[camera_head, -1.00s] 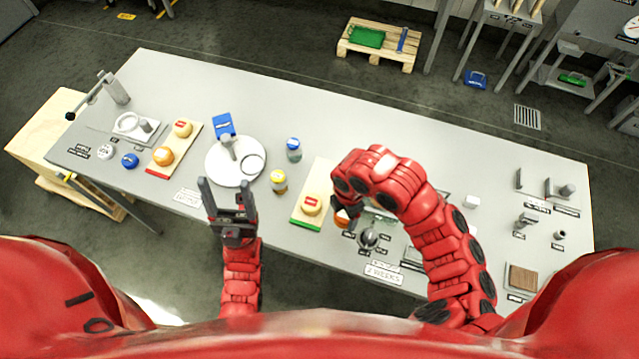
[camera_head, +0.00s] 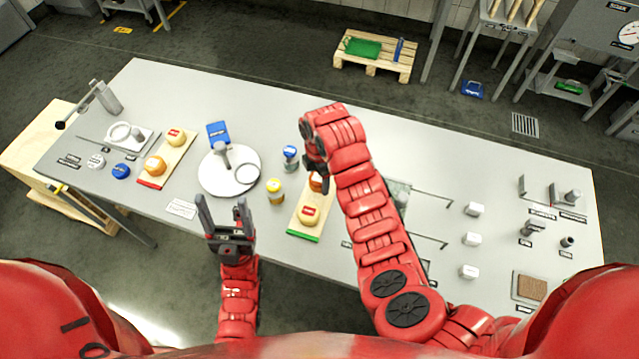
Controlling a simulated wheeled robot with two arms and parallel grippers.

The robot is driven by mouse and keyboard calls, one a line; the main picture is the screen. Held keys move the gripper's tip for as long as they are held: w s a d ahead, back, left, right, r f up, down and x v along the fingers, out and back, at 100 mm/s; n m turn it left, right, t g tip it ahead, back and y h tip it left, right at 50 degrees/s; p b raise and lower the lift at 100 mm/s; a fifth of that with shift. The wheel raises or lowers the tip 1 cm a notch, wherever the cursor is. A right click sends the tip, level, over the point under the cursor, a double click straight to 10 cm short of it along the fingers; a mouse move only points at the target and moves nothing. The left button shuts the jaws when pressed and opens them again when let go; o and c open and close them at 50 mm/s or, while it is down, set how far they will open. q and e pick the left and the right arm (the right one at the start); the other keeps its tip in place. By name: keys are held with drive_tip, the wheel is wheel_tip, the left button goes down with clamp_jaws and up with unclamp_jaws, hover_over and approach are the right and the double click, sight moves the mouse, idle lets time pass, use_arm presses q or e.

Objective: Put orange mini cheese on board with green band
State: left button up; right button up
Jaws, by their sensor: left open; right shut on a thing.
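The board with the green band (camera_head: 303,235) lies at the middle of the table, its green end toward me. The orange mini cheese (camera_head: 316,183) is at my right gripper (camera_head: 316,180), over the far part of this board. My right gripper is shut on it; the wrist and arm hide much of the cheese and the board's far end. I cannot tell whether the cheese touches the board. My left gripper (camera_head: 222,217) is open and empty, near the table's front edge.
A round white stand (camera_head: 212,184), a yellow-labelled jar (camera_head: 275,191) and a blue-topped jar (camera_head: 290,157) stand left of the green-band board. Several white blocks (camera_head: 471,240) stand right.

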sight(320, 185)
wheel_tip(320, 185, down, 2)
drive_tip(key=shift+s+f+p, duration=0.1)
drive_tip(key=shift+f+p, duration=0.05)
drive_tip(key=shift+p, duration=0.75)
drive_tip(key=shift+f, duration=0.2)
drive_tip(key=shift+f, duration=0.1)
drive_tip(key=shift+f+b, duration=0.15)
drive_tip(key=shift+b, duration=0.25)
drive_tip(key=o, duration=1.4)
